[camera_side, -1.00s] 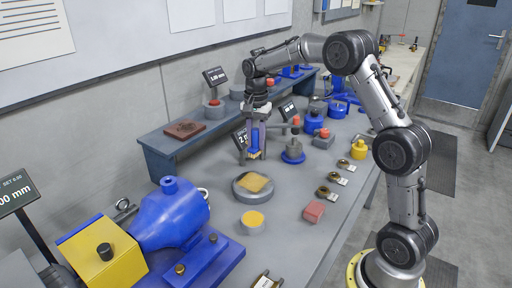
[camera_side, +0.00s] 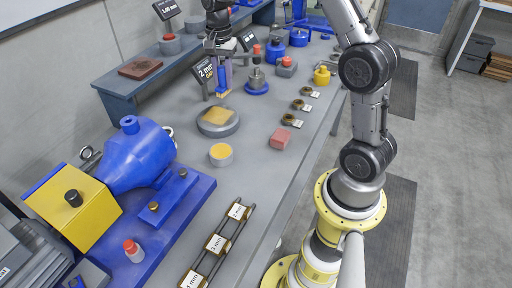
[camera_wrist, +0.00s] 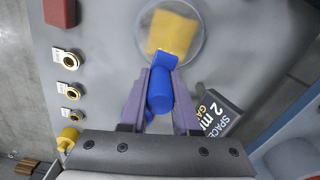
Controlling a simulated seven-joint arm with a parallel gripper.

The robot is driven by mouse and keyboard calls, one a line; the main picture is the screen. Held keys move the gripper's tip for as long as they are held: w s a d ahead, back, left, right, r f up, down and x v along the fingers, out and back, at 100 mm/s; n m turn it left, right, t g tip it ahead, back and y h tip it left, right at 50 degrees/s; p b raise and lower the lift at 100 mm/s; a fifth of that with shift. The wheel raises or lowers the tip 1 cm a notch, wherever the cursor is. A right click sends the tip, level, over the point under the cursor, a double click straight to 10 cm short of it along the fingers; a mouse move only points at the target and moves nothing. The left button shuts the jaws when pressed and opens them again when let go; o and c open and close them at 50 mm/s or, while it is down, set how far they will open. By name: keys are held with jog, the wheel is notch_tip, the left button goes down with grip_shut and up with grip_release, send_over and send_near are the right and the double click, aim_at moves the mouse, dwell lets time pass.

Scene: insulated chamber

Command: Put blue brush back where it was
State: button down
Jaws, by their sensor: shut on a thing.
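My gripper (camera_side: 222,68) is shut on the blue brush (camera_side: 222,80), which hangs with its yellowish tip down. In the wrist view the blue brush (camera_wrist: 160,92) lies between the fingers of my gripper (camera_wrist: 160,76). The brush is above the bench, near a round grey dish (camera_side: 207,130) with a yellow patch on it. A gap shows between the brush tip and the dish in the side view. In the wrist view the dish (camera_wrist: 143,45) is partly behind the brush, and I cannot tell bristles from yellow patch there.
A "2 mm" sign (camera_side: 203,74) stands close behind the brush. A yellow-topped cup (camera_side: 221,156), a red block (camera_side: 286,138) and several tagged brass rings (camera_side: 304,105) are on the bench. A blue machine (camera_side: 137,158) stands at left.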

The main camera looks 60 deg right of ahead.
jog(key=s+a+r, duration=0.1)
jog(key=s+a, duration=0.3)
jog(key=s, duration=0.7)
jog(key=s+a+r, duration=0.1)
jog(key=s+a, duration=0.4)
jog(key=s, duration=0.7)
jog(key=s+a+r, duration=0.1)
jog(key=s+a, duration=0.3)
jog(key=s, duration=0.7)
jog(key=shift+n, duration=0.3)
jog(key=w+f, duration=0.3)
jog(key=w, duration=0.1)
jog(key=w+d+f, duration=0.1)
jog(key=w+f, duration=0.2)
jog(key=w, duration=0.2)
jog(key=w+f, duration=0.3)
jog(key=w, duration=0.1)
jog(key=shift+w+d, duration=0.15)
jog(key=shift+w+f, duration=0.15)
jog(key=shift+f, duration=0.8)
jog(key=shift+w+f, duration=0.15)
jog(key=shift+f, duration=0.75)
jog(key=shift+f, duration=0.15)
jog(key=c, duration=0.6)
grip_release()
jog(key=shift+c, duration=0.2)
